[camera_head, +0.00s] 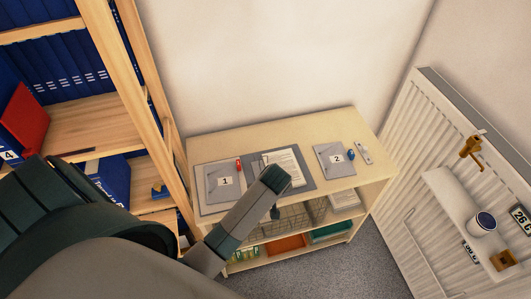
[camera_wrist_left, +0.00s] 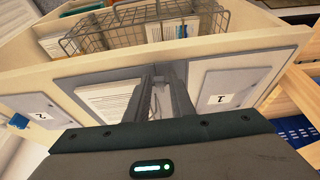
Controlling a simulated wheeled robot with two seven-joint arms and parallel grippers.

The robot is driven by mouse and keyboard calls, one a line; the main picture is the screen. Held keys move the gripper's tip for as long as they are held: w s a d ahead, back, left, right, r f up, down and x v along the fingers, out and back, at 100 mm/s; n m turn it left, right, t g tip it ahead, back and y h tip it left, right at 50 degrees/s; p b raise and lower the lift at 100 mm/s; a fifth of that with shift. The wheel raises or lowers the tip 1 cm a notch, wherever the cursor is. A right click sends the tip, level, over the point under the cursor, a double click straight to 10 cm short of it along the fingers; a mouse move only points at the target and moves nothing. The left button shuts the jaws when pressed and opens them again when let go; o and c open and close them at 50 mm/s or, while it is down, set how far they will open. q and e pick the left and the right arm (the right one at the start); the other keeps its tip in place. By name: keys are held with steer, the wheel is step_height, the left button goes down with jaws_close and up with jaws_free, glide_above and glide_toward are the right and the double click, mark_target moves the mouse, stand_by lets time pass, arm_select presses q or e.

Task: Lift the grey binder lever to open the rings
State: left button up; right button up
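A grey binder (camera_head: 303,180) lies open on the cabinet top, with white sheets (camera_head: 284,163) on its right part; the sheets also show in the left wrist view (camera_wrist_left: 108,104). My left gripper (camera_head: 274,190) reaches over the binder's middle and hides part of it. In the left wrist view its two fingers (camera_wrist_left: 163,85) stand apart with a narrow gap, nothing seen between them. They lie over the binder's middle, beside the sheets. The lever and rings cannot be made out; the fingers cover that strip. Whether a finger touches the binder cannot be told. My right gripper is not in view.
Grey pieces labelled 1 (camera_head: 211,195) and 2 (camera_head: 323,153) lie on either side. A wire basket (camera_head: 290,218) sits below. Wooden shelves (camera_head: 140,60) stand left, a radiator (camera_head: 405,160) right.

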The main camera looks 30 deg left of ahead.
arm_select(q)
steer(key=shift+c, duration=0.6)
jaws_close()
